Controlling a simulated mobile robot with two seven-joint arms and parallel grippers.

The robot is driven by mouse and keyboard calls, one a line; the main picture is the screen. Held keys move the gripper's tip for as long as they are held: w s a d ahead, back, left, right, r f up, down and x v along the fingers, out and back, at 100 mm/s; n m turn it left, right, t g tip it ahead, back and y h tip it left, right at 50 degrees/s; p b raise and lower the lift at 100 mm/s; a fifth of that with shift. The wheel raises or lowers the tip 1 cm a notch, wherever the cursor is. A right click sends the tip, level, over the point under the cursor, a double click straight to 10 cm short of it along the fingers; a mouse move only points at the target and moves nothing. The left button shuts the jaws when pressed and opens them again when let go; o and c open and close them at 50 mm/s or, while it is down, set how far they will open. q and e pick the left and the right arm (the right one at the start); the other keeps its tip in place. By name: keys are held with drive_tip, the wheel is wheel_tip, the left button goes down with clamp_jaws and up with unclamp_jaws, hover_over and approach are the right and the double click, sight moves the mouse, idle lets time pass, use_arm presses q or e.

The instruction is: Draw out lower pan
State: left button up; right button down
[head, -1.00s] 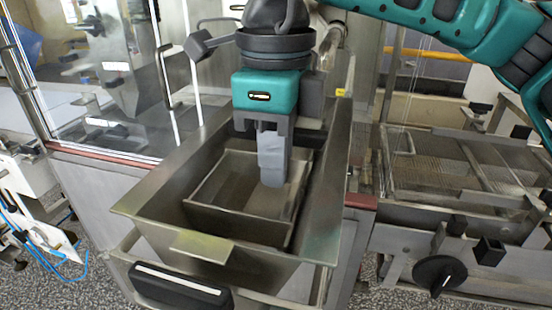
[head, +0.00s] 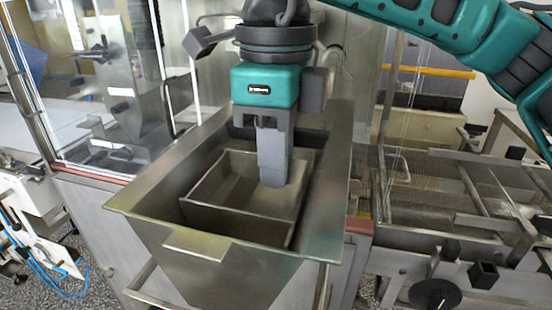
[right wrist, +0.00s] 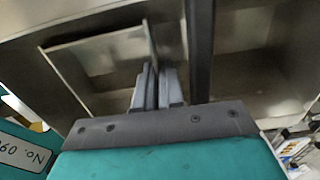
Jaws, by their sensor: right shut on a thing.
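A deep tapered metal pan (head: 230,275) with a wide rim and a front tab stands in the middle of the head view. A smaller rectangular metal pan (head: 235,222) sits inside it. My right gripper (head: 275,182) reaches down into the inner pan from above. In the right wrist view, its fingers (right wrist: 157,80) are shut on a thin upright metal wall (right wrist: 150,42), which looks like the inner pan's. The fingers hide part of that wall. I cannot tell which pan is the lower one. My left gripper is not in view.
A metal machine with mesh (head: 440,185) and a black knob (head: 435,295) stands at the right. Clear panels (head: 100,120) stand behind at the left. Metal rails (head: 145,285) show below the large pan. Speckled floor is at the lower left.

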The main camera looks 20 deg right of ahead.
drive_tip(key=shift+r+p, duration=1.1)
drive_tip(key=shift+r, duration=0.85)
drive_tip(key=shift+r, duration=0.2)
